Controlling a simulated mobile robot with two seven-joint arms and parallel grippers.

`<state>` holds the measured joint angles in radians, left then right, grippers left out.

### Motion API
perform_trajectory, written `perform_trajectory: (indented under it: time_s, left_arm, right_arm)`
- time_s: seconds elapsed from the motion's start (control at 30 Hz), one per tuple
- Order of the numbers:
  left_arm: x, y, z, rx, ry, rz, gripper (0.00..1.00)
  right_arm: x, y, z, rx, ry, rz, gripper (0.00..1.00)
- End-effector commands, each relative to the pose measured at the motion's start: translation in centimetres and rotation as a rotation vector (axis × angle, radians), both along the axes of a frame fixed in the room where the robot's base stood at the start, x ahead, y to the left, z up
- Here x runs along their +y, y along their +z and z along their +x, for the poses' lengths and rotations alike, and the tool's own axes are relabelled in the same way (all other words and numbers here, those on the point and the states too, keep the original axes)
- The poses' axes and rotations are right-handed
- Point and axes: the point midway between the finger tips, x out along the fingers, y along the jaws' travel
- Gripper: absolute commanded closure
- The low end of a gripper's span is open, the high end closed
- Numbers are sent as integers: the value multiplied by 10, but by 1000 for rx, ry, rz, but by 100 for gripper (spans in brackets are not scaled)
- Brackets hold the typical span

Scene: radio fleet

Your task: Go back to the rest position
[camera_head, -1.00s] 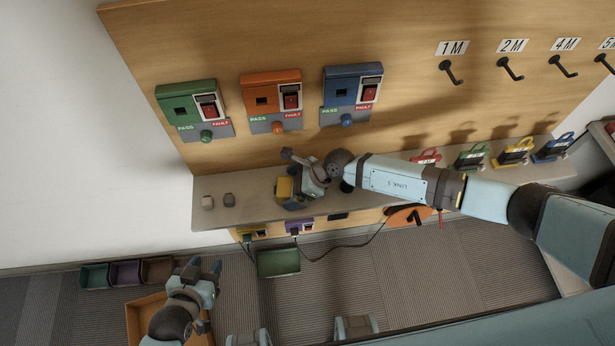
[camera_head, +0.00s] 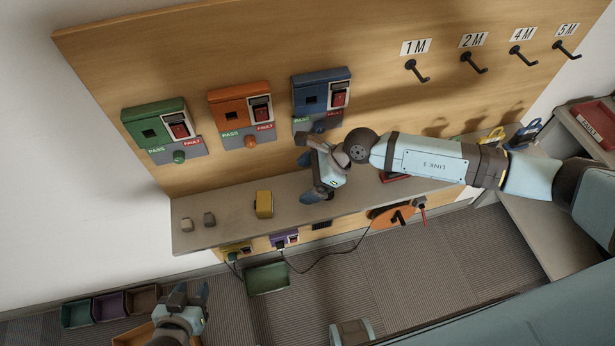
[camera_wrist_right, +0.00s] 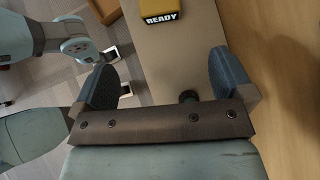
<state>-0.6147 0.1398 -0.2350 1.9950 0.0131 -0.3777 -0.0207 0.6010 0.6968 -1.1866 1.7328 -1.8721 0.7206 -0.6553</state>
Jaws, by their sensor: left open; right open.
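My right gripper (camera_head: 310,177) is open and empty, over the shelf in front of the board, to the right of a yellow block (camera_head: 264,204). In the right wrist view its two blue fingers (camera_wrist_right: 165,85) are spread with nothing between them. The yellow block marked READY (camera_wrist_right: 160,14) stands beyond the fingertips there, apart from them. My left gripper (camera_head: 190,292) is open and empty, low at the left over the floor, near the bins.
The shelf (camera_head: 232,232) also bears two small knobs or blocks at its left end. Green (camera_head: 155,116), orange (camera_head: 240,103) and blue (camera_head: 320,88) test boxes are on the board. Hooks (camera_head: 417,70) stick out at the upper right. Coloured bins (camera_head: 110,303) stand on the floor.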

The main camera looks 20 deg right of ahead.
Motion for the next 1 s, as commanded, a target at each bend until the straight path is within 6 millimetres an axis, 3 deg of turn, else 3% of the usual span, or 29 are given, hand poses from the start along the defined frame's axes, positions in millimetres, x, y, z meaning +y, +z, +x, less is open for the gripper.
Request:
perform_trajectory:
  time_s: [0.33,0.47,0.63,0.73,0.87,1.0]
  left_arm:
    - [0,0,0,0,0,0,57]
    - [0,1,0,1,0,0,57]
    - [0,7,0,2,1,1,57]
    - [1,11,0,0,1,2,57]
    - [2,16,0,-1,4,3,57]
    - [3,21,1,-2,6,5,57]
  right_arm:
    - [1,0,-1,3,-2,5,1]
    - [22,7,-13,71,-48,111,1]
    - [77,43,-46,373,-275,508,1]
    - [94,70,-54,620,-478,789,1]
    - [87,90,-53,953,-773,1119,1]
    - [53,82,-55,1326,-1122,1435,1]
